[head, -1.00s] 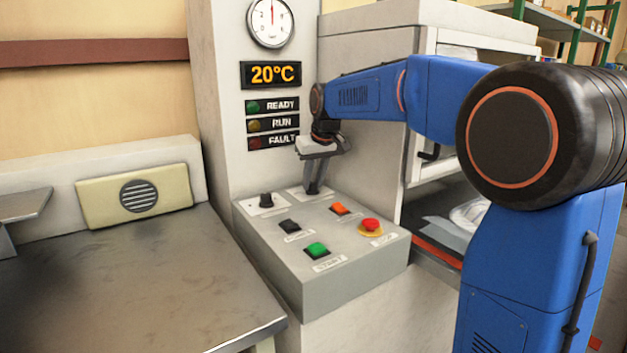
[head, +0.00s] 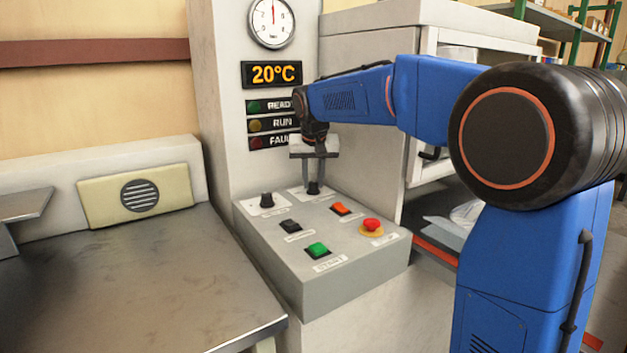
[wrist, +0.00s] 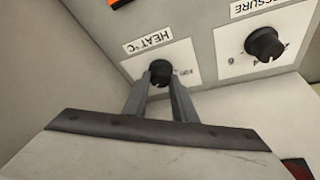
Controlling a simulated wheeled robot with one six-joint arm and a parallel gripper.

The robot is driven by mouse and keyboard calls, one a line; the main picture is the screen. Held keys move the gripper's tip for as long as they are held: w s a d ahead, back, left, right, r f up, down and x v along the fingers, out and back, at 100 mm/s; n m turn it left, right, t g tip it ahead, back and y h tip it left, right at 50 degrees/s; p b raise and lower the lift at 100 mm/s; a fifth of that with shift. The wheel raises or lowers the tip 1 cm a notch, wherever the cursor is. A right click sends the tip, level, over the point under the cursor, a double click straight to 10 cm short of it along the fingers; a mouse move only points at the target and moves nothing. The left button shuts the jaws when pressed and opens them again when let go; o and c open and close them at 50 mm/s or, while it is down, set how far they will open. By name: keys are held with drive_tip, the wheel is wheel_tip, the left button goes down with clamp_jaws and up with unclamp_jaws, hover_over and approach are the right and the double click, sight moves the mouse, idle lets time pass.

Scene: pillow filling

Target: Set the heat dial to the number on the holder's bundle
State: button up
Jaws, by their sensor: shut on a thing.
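The heat dial (wrist: 159,70) is a black knob on a white plate, under an upside-down "HEAT °C" label in the wrist view. My gripper (wrist: 161,82) is shut on this dial, one finger on each side. In the head view my gripper (head: 315,186) reaches straight down onto the dial, and its fingers partly hide it. A small part of the printed scale shows to the right of the dial in the wrist view; the digits are too small to read surely. The display (head: 272,74) reads 20°C. The holder and its bundle cannot be made out in either view.
The pressure dial (head: 267,200) stands just left of the heat dial. The grey control box (head: 318,262) also carries a black switch (head: 290,226), a green button (head: 317,250), an orange switch (head: 340,209) and a red stop button (head: 371,225). A bare metal table (head: 130,270) lies to the left.

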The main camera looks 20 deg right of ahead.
drive_tip(key=o, duration=1)
drive_tip(key=shift+r, duration=0.1)
drive_tip(key=v, duration=1.7)
drive_tip(key=shift+r, duration=0.1)
